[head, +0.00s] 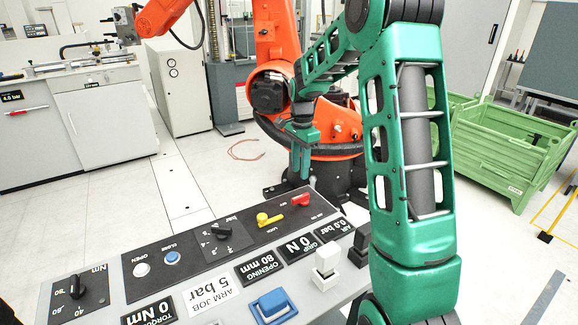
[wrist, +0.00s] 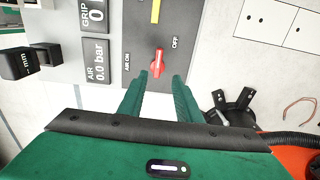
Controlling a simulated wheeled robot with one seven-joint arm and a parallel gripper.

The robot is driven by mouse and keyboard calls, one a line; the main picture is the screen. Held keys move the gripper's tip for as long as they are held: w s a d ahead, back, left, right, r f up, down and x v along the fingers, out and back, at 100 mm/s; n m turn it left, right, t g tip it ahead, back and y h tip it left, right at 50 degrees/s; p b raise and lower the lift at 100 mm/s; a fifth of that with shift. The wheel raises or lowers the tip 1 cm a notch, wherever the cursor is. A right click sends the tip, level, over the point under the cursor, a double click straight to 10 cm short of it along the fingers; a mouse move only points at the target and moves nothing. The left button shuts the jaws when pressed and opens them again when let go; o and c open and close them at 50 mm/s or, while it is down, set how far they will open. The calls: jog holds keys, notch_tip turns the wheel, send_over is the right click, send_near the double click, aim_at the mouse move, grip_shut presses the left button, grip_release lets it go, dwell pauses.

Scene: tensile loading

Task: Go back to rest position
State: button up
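My gripper (head: 299,177) is green and hangs just behind the red knob (head: 301,200) at the far end of the control panel (head: 190,238). In the wrist view the two green fingers of my gripper (wrist: 160,75) stand apart with nothing between them. The red knob (wrist: 157,62) lies just beyond the fingertips, between the "AIR ON" and "OFF" labels. The fingers look clear of the knob. My green arm reaches over the panel's right side in the head view.
The panel holds a yellow lever (head: 268,219), a blue button (head: 172,258), dials and displays; air reads 0.0 bar. An orange robot arm (head: 275,50) stands close behind my gripper. A green crate (head: 510,150) is at right. Floor at left is clear.

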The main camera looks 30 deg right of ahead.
jog(key=s+a+r+n, duration=0.1)
jog(key=s+r+n, duration=0.1)
jog(key=s, duration=1)
jog(key=s+a+r+n, duration=0.1)
jog(key=s+n, duration=0.4)
jog(key=s, duration=0.8)
jog(key=s+a+r+n, duration=0.1)
jog(key=s+n, duration=0.3)
jog(key=s, duration=0.9)
jog(key=shift+a+r, duration=0.4)
jog(key=shift+r, duration=0.4)
jog(key=shift+w+f, duration=0.25)
jog(key=shift+w, duration=0.35)
